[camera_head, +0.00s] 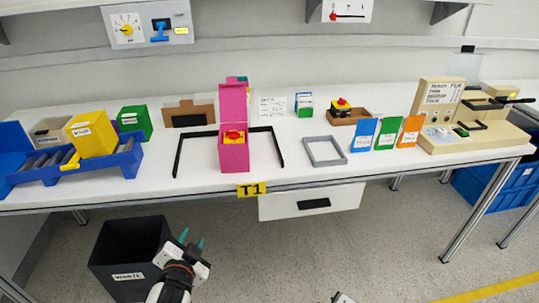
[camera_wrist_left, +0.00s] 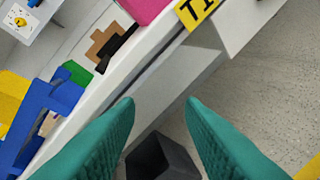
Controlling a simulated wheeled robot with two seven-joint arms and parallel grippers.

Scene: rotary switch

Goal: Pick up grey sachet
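I cannot make out a grey sachet in either view. Three flat, labelled sachet-like pieces stand in a row at the right of the table: blue (camera_head: 363,135), green (camera_head: 386,134) and orange (camera_head: 409,131). My left gripper (camera_head: 192,240) is in front of and below the table edge, beside the waste bin. In the left wrist view its two teal fingers (camera_wrist_left: 160,108) are wide apart with nothing between them. Only a small pale piece shows at the bottom edge of the head view, perhaps of my right arm; no right fingers show.
A black waste bin (camera_head: 130,250) stands on the floor before the table (camera_head: 300,178). On top are a blue rack (camera_head: 75,165) with a yellow box (camera_head: 91,133), a pink box (camera_head: 234,155), a grey frame (camera_head: 324,151) and a beige device (camera_head: 440,133). A drawer (camera_head: 310,203) hangs below.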

